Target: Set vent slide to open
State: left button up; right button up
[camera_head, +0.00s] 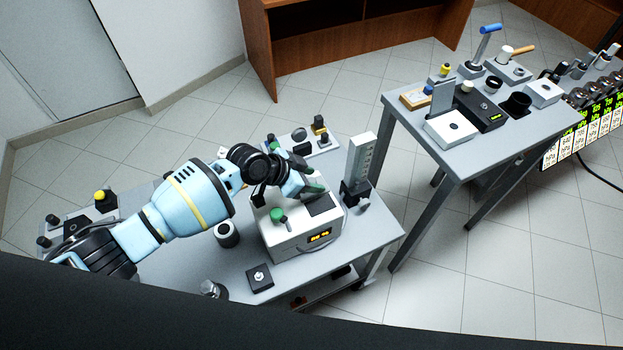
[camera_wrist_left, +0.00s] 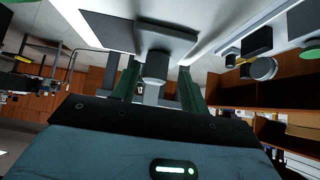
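A white instrument box (camera_head: 300,237) with a yellow-lit display stands on the near table. On its top are a dark square plate (camera_head: 319,205) and a green knob (camera_head: 277,215). My left gripper (camera_head: 312,188) reaches over the back of the box top. In the left wrist view its two dark green fingers (camera_wrist_left: 158,88) are apart, with a short grey knob (camera_wrist_left: 155,66) between them and visible gaps on both sides. The knob stands on a grey plate (camera_wrist_left: 168,38) beside a dark plate (camera_wrist_left: 107,31). I cannot tell for sure which part is the vent slide. My right gripper is not in view.
A tall grey-white block on a black stand (camera_head: 360,165) is close right of the box. A second table (camera_head: 460,150) with several devices is at the right.

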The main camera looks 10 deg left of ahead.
pick_arm(q)
jog(key=shift+s, duration=0.1)
jog(key=shift+s+r, duration=0.1)
jog(key=shift+r, duration=0.05)
jog(key=p+v, duration=0.1)
jog(key=v, duration=0.5)
jog(key=shift+a, duration=0.1)
jog(key=shift+s+a+r, duration=0.25)
jog(key=shift+a+r, duration=0.15)
jog(key=shift+r, duration=0.05)
